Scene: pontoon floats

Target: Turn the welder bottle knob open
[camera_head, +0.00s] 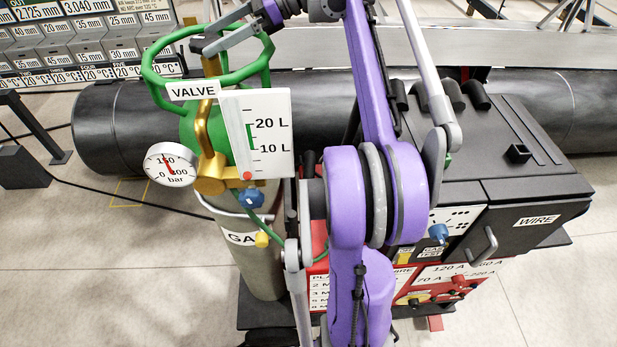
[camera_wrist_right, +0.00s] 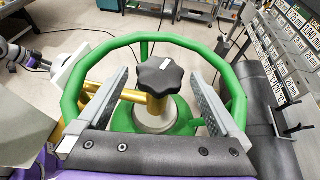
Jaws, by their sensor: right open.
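The black star-shaped bottle knob (camera_wrist_right: 160,77) sits on a brass valve stem inside a green ring guard (camera_wrist_right: 235,95) in the right wrist view. My right gripper (camera_wrist_right: 158,76) is open, with one grey finger on each side of the knob and visible gaps between. In the head view the right gripper (camera_head: 238,32) reaches over the green guard (camera_head: 150,75) from the right, and the knob is mostly hidden. The brass valve (camera_head: 207,170) stands on the gas bottle (camera_head: 262,270), under the VALVE label (camera_head: 193,90).
A round bar gauge (camera_head: 168,165) and a flow meter (camera_head: 262,135), its red ball low, sit beside the valve. A blue knob (camera_head: 251,199) is below. The black welder (camera_head: 520,190) stands right, and a dark pipe (camera_head: 105,125) runs behind.

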